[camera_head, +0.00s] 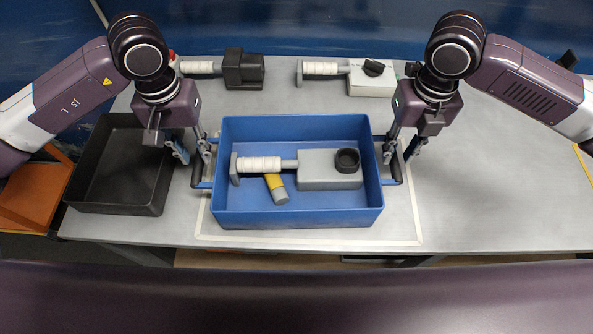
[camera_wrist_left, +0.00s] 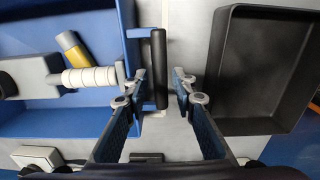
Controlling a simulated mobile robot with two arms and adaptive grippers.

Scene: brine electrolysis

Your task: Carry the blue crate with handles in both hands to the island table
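The blue crate (camera_head: 300,218) sits on the grey table inside a pale outline. It holds a grey unit (camera_head: 318,172) with a white ribbed part and black ring, and a yellow and grey cylinder (camera_head: 275,189). My left gripper (camera_head: 192,156) is at the crate's left handle. In the left wrist view, the open fingers (camera_wrist_left: 160,80) stand either side of the black handle bar (camera_wrist_left: 159,60), with gaps visible. My right gripper (camera_head: 402,152) is at the right handle (camera_head: 394,172), its fingers apart; whether they touch the handle is unclear.
An empty black tray (camera_head: 115,208) lies left of the crate, close to my left gripper; it also shows in the left wrist view (camera_wrist_left: 225,60). A black unit (camera_head: 243,69) and a white unit (camera_head: 371,79) stand at the back. The table (camera_head: 480,190) is clear on the right.

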